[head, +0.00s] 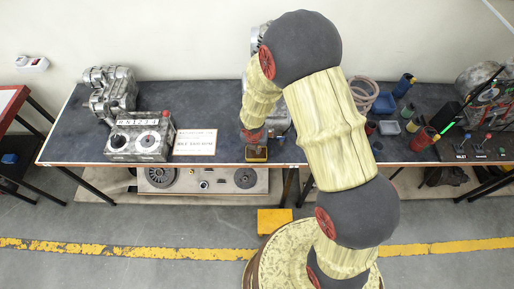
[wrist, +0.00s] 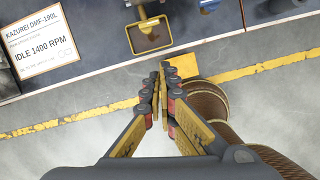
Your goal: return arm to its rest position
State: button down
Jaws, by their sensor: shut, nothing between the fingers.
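My gripper (wrist: 163,68) is shut in the wrist view, its fingers together with nothing between them. It is apart from the workbench, and floor shows around the fingertips. In the head view my arm rises from my base, bends at the top and hangs down toward the front edge of the workbench (head: 225,118). The gripper itself cannot be made out clearly there. A small yellow-rimmed tray (wrist: 133,50) lies at the bench edge just beyond the fingertips; it also shows in the head view (head: 257,159).
On the bench, a control box (head: 140,140) and a printed sign (head: 195,142) stand left of my arm. Cups, a red can (head: 424,139) and a lever panel (head: 485,146) stand right. A red-edged table (head: 12,100) is far left.

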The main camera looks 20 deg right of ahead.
jog(key=shift+s+r, duration=0.15)
jog(key=shift+r, duration=0.35)
jog(key=s+d+r+m+t+y+b, duration=0.1)
jog(key=s+d+r+m+t+b, duration=0.2)
jog(key=s+r+m+b, duration=1.3)
jog(key=s+d+r+m, duration=0.1)
jog(key=s+r+m, duration=0.4)
jog(key=m, duration=0.9)
jog(key=shift+s+r+b, duration=0.25)
jog(key=shift+s+b, duration=0.05)
jog(key=shift+s, duration=0.2)
